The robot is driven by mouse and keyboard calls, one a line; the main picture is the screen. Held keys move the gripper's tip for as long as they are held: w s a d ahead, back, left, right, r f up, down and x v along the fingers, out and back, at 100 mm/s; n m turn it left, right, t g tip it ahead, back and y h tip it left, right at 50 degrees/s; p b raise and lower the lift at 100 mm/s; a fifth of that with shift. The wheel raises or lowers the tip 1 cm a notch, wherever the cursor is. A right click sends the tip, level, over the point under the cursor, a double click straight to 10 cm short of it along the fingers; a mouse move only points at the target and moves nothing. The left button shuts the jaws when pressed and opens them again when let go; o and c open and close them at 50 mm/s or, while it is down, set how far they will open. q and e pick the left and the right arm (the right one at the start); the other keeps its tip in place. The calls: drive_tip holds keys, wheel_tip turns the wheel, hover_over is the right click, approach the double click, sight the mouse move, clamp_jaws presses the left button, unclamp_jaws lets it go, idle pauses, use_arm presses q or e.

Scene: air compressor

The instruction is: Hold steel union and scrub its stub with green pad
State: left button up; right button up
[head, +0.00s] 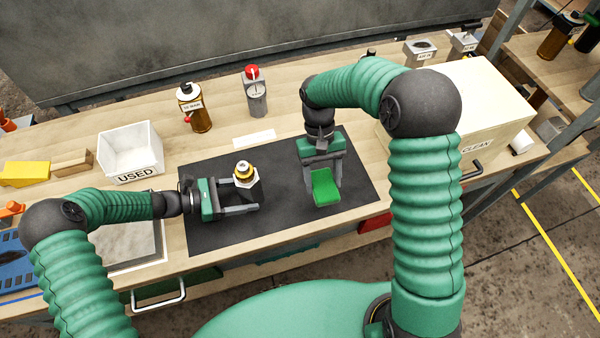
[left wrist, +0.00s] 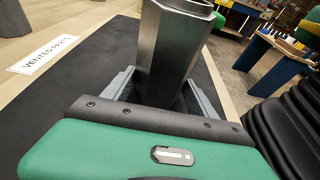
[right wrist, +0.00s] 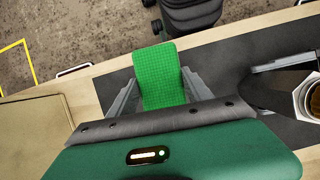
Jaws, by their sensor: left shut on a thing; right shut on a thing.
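The steel union (head: 245,181) stands upright over the black mat (head: 285,222), with a brass stub (head: 244,169) on its top. My left gripper (head: 246,196) is shut on its steel body, which fills the space between the fingers in the left wrist view (left wrist: 172,50). My right gripper (head: 326,196) is shut on the green pad (head: 325,187), to the right of the union and apart from it. The pad also shows between the fingers in the right wrist view (right wrist: 160,78). There the union's open top (right wrist: 309,98) shows at the right edge.
A white USED bin (head: 130,152) stands at the back left. An amber bottle (head: 195,110) and a grey device with a red top (head: 255,92) stand behind the mat. A CLEAN box (head: 470,105) is at the right. The front right of the mat is clear.

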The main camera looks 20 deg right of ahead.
drive_tip(key=w+a+r+m+t+y, duration=0.25)
drive_tip(key=w+a+r+m, duration=0.35)
drive_tip(key=a+r+m, duration=0.35)
wheel_tip(320, 180, up, 8)
drive_tip(key=m+t+y, duration=0.2)
drive_tip(key=m, duration=0.6)
hover_over(245, 162)
drive_tip(key=shift+d+f, duration=0.2)
drive_tip(key=shift+f, duration=1.05)
drive_tip(key=shift+d+f, duration=0.2)
drive_tip(key=shift+f, duration=1.05)
drive_tip(key=shift+d+f, duration=0.2)
drive_tip(key=shift+f, duration=1.05)
drive_tip(key=shift+a, duration=0.35)
drive_tip(key=shift+c, duration=0.7)
drive_tip(key=shift+a+f, duration=0.1)
drive_tip(key=shift+a, duration=1.45)
drive_tip(key=shift+d, duration=2)
wheel_tip(245, 162, up, 8)
drive_tip(key=shift+a, duration=0.15)
use_arm(q)
drive_tip(key=o, duration=1.3)
